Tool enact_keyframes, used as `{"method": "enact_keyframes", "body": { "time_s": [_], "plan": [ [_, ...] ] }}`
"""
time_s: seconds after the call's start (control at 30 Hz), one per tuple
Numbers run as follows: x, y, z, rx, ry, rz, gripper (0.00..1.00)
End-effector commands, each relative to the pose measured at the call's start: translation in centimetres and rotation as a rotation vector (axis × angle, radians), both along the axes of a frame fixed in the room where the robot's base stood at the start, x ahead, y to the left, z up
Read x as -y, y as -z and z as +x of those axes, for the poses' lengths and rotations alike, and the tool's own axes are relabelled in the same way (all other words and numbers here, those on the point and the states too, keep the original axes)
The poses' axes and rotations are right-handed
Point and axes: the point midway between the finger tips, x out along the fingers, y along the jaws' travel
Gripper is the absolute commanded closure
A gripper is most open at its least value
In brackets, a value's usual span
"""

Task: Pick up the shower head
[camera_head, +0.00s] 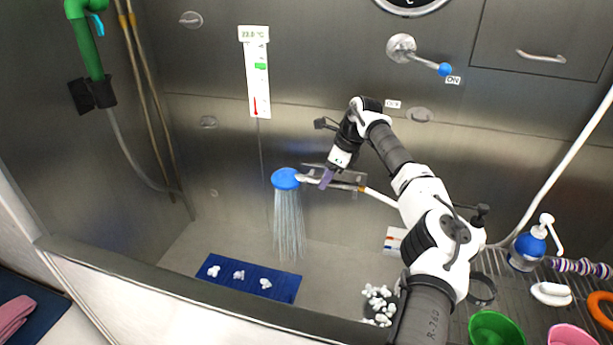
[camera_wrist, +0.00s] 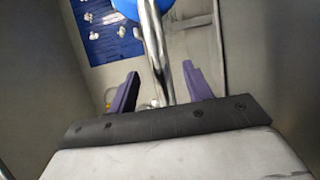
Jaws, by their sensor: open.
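The shower head (camera_head: 286,179) has a blue face and hangs near the back wall, with water spraying down from it. Its chrome handle runs right to a white hose (camera_head: 382,197). My gripper (camera_head: 326,178) is at the handle, just right of the blue face. In the wrist view, the purple fingers of my gripper (camera_wrist: 160,70) are apart, with the chrome handle (camera_wrist: 155,45) passing between them. I cannot tell whether either finger touches it. The blue face shows partly at the top of the wrist view (camera_wrist: 182,10).
A blue mat (camera_head: 245,284) with several white clumps lies on the tub floor. More white pieces (camera_head: 378,303) lie at the right. A rack there holds a pump bottle (camera_head: 528,246) and a green bowl (camera_head: 494,330). A lever (camera_head: 428,63) is on the back wall.

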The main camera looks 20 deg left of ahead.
Motion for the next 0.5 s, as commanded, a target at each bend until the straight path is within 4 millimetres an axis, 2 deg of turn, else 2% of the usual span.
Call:
{"method": "enact_keyframes", "body": {
  "time_s": [0.13, 0.37, 0.5],
  "plan": [
    [-0.42, 1.12, 0.0, 0.001, 0.001, 0.0, 0.5],
    [-0.45, 1.3, 0.01, 0.002, 0.001, 0.0, 0.5],
    [-0.45, 1.29, 0.01, 0.002, 0.001, 0.0, 0.68]
  ]
}}
